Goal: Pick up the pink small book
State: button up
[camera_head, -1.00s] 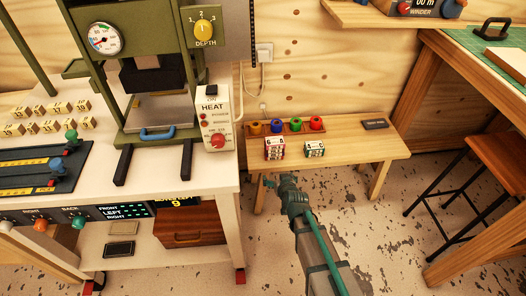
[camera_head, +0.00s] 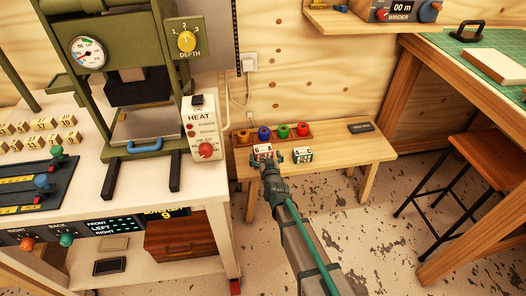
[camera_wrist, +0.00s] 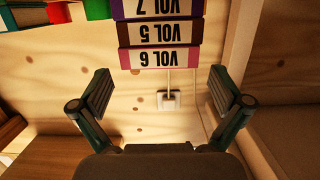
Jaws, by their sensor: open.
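In the wrist view a stack of small books shows beyond my fingers, with its lettering upside down. The book marked VOL 6 (camera_wrist: 160,57) has a dull pink-mauve cover and is the pinkest one. A dark brown VOL 5 book (camera_wrist: 160,33) and a purple VOL 7 book (camera_wrist: 160,9) adjoin it. My gripper (camera_wrist: 162,92) is open and empty, its fingers apart and clear of the books. In the head view my gripper (camera_head: 268,160) is at the bench's front edge, by a small red-and-white item (camera_head: 263,151) too small to read.
A low wooden bench (camera_head: 345,146) carries a rack of coloured rolls (camera_head: 274,134), a green-and-white item (camera_head: 302,154) and a dark flat block (camera_head: 361,126). The press table (camera_head: 205,215) stands to the left, a stool (camera_head: 490,148) to the right. The wall is behind.

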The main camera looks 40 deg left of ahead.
aim_at(264, 152)
jog(key=x, duration=0.4)
jog(key=shift+w+a+f, duration=0.25)
jog(key=c, duration=1)
jog(key=shift+r, duration=0.15)
jog(key=shift+c, duration=0.2)
